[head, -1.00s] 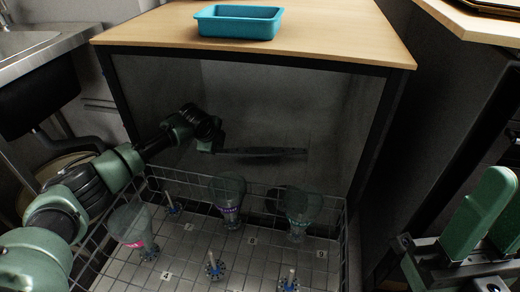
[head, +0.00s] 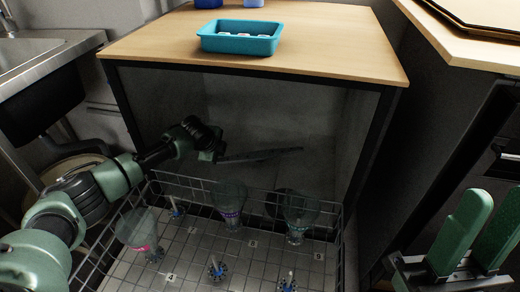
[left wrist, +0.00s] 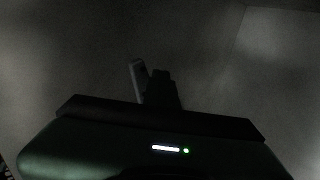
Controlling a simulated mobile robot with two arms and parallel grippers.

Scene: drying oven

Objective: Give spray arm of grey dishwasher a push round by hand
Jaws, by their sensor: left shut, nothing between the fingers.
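The grey dishwasher (head: 380,140) stands open, with its dark interior showing. The spray arm (head: 265,155) is a thin dark bar inside, above the rack, its right end slightly higher in the picture. My left gripper (head: 217,157) is shut and empty at the spray arm's left end; I cannot tell whether they touch. In the dark left wrist view, the shut fingers (left wrist: 160,90) are beside a paler narrow piece, probably the spray arm (left wrist: 137,78). My right gripper (head: 482,235) is open and empty at the right, outside the dishwasher.
A wire rack (head: 205,182) below the spray arm holds several clear glass vessels, including one at the middle (head: 231,205), and upright pegs. A teal tray (head: 241,37) sits on the wooden top (head: 330,55). A steel sink (head: 40,50) is at the left.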

